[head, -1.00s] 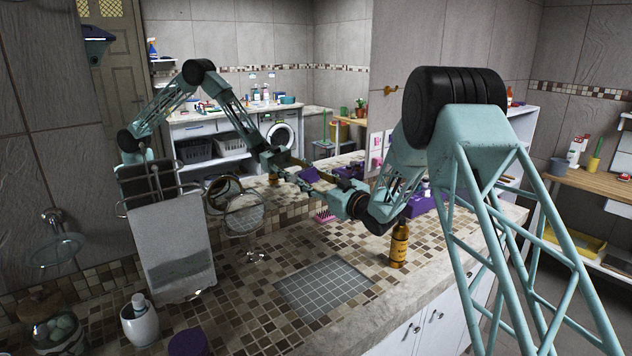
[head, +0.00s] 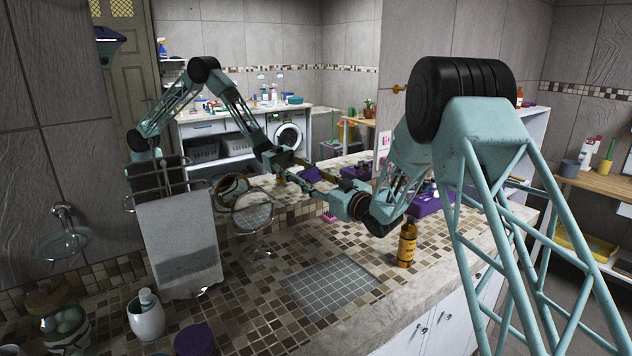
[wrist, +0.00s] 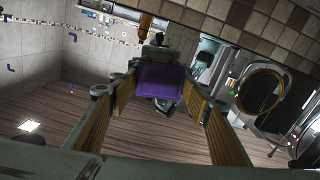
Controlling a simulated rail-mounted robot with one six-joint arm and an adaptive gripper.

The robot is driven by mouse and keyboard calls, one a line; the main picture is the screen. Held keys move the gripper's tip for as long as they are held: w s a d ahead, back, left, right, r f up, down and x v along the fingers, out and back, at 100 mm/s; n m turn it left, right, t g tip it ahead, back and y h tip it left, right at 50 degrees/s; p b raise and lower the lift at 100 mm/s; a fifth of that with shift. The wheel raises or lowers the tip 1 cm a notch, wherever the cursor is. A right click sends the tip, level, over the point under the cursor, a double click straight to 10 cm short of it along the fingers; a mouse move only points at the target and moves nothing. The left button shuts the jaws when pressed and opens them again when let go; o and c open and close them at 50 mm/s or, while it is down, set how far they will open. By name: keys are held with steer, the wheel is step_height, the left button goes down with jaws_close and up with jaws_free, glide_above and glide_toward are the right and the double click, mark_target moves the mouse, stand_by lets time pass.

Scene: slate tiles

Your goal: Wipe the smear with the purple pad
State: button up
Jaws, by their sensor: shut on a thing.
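My gripper (wrist: 160,90) is shut on the purple pad (wrist: 160,82), which sits between its yellow-lined fingers in the wrist view. In the head view the arm reaches over the counter towards the wall mirror, and the pad (head: 310,174) shows small near the fingertips. The reflected arm comes towards it from the other side in the glass. I cannot tell whether the pad touches the mirror. I cannot make out the smear in either view.
An amber bottle (head: 407,246) stands on the counter's right. A round stand mirror (head: 253,216) and a towel on a rack (head: 180,245) are to the left. A white cup (head: 146,318) stands front left. The grey gridded patch (head: 330,285) is clear.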

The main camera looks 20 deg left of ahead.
mark_target(295, 180)
steer(key=shift+s+a+b, duration=0.3)
steer(key=shift+s+a, duration=0.05)
steer(key=shift+s, duration=0.25)
steer(key=shift+s+a+b, duration=0.3)
steer(key=shift+s+a, duration=0.05)
steer(key=shift+s, duration=0.2)
steer(key=shift+s+a, duration=0.1)
steer(key=shift+s, duration=0.05)
steer(key=shift+s+a, duration=1.05)
steer(key=shift+s, duration=0.1)
steer(key=shift+s, duration=0.15)
steer(key=shift+d, duration=0.1)
steer(key=shift+w+d+r, duration=0.1)
steer(key=shift+w+d, duration=0.35)
steer(key=shift+w, duration=0.35)
steer(key=shift+w+d, duration=0.45)
steer(key=shift+w, duration=0.3)
steer(key=shift+w, duration=0.1)
steer(key=shift+w+d, duration=1.15)
steer(key=shift+w, duration=0.15)
